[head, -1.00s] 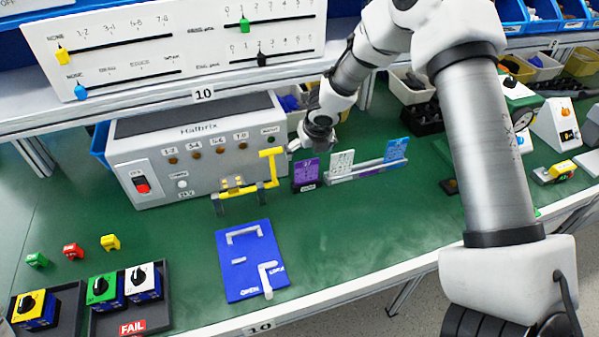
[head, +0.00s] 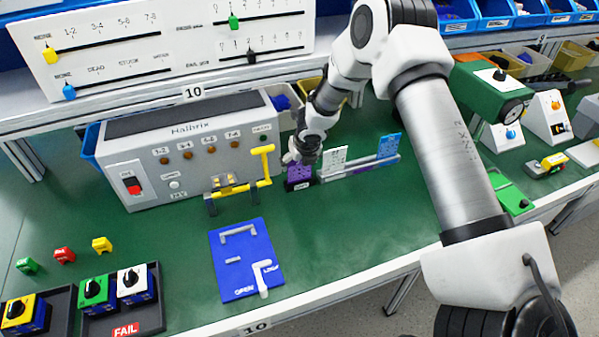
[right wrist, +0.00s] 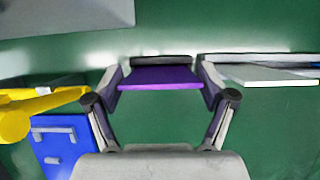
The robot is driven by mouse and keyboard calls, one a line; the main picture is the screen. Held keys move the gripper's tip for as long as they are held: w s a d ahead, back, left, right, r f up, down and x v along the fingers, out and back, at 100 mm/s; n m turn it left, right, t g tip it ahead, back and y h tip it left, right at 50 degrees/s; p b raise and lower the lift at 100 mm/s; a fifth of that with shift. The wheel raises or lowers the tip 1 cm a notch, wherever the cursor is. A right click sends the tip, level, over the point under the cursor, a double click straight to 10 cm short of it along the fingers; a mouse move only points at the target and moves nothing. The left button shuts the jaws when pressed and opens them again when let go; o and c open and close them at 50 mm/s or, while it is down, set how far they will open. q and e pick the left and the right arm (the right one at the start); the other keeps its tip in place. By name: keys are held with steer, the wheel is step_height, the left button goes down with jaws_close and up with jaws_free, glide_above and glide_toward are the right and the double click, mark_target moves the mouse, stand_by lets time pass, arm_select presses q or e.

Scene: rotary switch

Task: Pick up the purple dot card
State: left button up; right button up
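The purple dot card (head: 299,172) stands in a dark holder at the left end of the row of cards, below my right gripper (head: 302,155). In the right wrist view, the purple card (right wrist: 160,77) shows top-edge on between the two fingers of my right gripper (right wrist: 161,80). One finger is at each side edge of the card. The gaps are very small, and I cannot tell whether the fingers touch it. The gripper hides the card's upper part in the head view. My left gripper is not in view.
A white card (head: 334,160) and a blue card (head: 388,146) stand in a grey rack (head: 358,167) just to the right. A yellow handle (head: 265,163) and the grey Halbrix box (head: 187,155) are close on the left. Green table (head: 335,225) is clear in front.

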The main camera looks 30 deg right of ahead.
steer(key=shift+c, duration=1.1)
